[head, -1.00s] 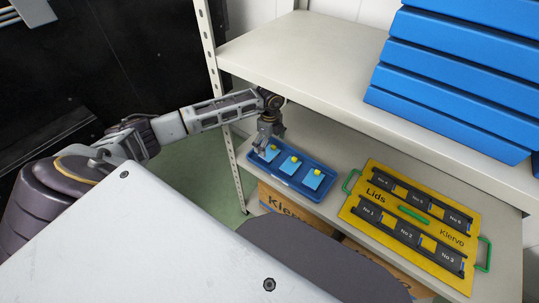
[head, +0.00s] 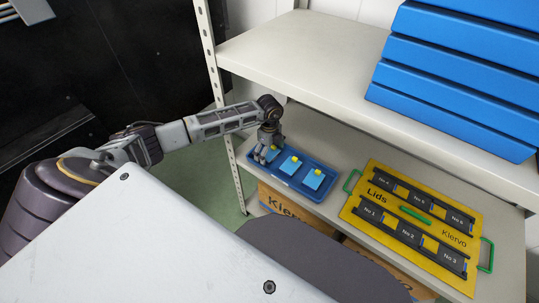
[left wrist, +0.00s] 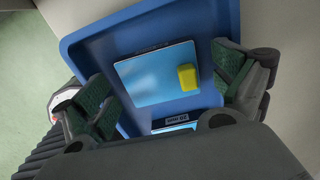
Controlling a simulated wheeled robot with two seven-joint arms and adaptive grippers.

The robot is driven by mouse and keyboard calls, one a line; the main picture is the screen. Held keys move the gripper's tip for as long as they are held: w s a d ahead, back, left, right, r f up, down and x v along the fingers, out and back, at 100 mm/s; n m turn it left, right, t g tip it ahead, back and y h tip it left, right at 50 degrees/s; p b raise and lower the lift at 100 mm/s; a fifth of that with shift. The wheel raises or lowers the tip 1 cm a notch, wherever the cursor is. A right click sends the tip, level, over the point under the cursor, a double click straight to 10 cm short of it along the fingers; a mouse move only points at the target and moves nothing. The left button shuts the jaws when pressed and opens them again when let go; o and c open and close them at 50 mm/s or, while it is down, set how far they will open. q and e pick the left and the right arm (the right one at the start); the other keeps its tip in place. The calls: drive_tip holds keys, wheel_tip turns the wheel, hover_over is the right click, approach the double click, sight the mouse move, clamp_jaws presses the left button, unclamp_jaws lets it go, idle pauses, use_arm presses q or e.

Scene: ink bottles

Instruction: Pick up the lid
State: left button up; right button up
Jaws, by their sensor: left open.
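Several light blue square lids with yellow knobs lie in a row in a blue tray (head: 302,193) on the lower shelf. The leftmost lid (left wrist: 155,76) is seen from above in the left wrist view, with its yellow knob (left wrist: 188,77) right of its centre. My left gripper (head: 264,157) is over the tray's left end, pointing down and partly hiding that lid. Its jaws are open and empty, one finger on each side of the lid in the wrist view. The middle lid (head: 290,166) and right lid (head: 313,180) are uncovered. My right gripper is not in view.
A yellow board marked Lids (head: 354,207) with black numbered holders and green handles lies right of the tray. The upper shelf (head: 300,62) hangs above and behind, carrying stacked blue bins (head: 455,75). A cardboard box (head: 290,209) is below.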

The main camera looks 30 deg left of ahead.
sight(269, 152)
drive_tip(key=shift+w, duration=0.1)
use_arm(q)
drive_tip(key=shift+c, duration=0.7)
drive_tip(key=c, duration=0.9)
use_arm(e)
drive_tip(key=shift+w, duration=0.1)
use_arm(q)
drive_tip(key=shift+r, duration=0.15)
drive_tip(key=shift+c, duration=0.2)
drive_tip(key=shift+r, duration=0.55)
wheel_tip(269, 152, up, 9)
drive_tip(key=p, duration=0.1)
drive_tip(key=shift+f, duration=0.15)
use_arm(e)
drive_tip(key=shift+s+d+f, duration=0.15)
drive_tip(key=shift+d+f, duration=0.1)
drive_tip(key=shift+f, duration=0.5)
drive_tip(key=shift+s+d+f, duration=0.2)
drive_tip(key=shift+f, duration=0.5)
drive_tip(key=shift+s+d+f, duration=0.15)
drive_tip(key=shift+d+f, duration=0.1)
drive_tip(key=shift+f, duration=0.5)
